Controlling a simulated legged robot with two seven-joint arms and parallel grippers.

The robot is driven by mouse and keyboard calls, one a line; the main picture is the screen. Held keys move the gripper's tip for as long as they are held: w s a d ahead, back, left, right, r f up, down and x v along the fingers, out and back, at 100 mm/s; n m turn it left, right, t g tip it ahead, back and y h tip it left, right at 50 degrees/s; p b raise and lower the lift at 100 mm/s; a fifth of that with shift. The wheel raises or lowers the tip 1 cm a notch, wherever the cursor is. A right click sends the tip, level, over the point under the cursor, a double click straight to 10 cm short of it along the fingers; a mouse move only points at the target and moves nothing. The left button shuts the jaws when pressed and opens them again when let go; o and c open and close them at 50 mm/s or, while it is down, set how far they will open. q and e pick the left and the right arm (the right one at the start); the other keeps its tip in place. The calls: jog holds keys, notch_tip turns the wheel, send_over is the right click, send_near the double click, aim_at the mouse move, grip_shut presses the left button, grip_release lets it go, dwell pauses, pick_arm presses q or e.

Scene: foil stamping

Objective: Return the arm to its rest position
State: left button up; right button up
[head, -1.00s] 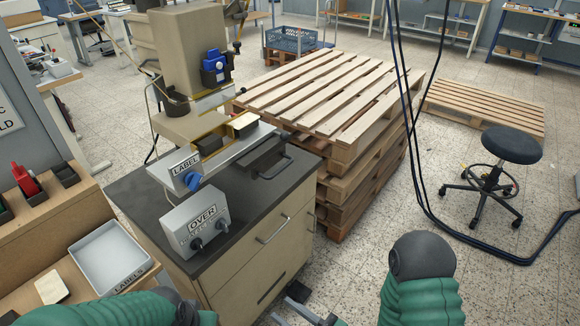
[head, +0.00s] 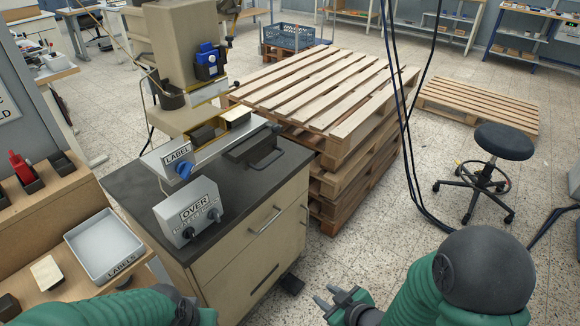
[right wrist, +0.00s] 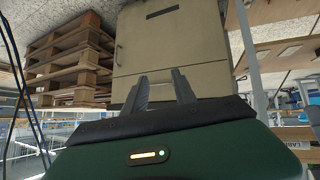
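My right arm (head: 455,285), green with a dark grey joint, comes in at the bottom right of the head view. Its right gripper (head: 333,301) is open and empty, low over the floor in front of the grey-topped cabinet (head: 250,235). In the right wrist view the two fingers of the right gripper (right wrist: 162,88) stand apart with nothing between them, and the cabinet (right wrist: 165,48) shows beyond them. My left arm (head: 140,308) crosses the bottom left of the head view. Its gripper is out of view.
A labels tray (head: 103,245) is at left. Open floor (head: 370,240) lies between cabinet and stool.

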jog(key=s+d+r+m+g+h, duration=0.3)
jog(key=s+d+m+h, duration=0.15)
jog(key=d, duration=0.45)
jog(key=s+r+m+g, duration=0.3)
jog(key=s+m, duration=0.1)
jog(key=s, duration=0.2)
jog(key=w+p+v, duration=0.3)
jog(key=p+v, duration=1.1)
jog(key=shift+r+h+p, duration=0.3)
jog(key=shift+r+h, duration=0.05)
jog(key=shift+r, duration=0.1)
jog(key=shift+d, duration=0.15)
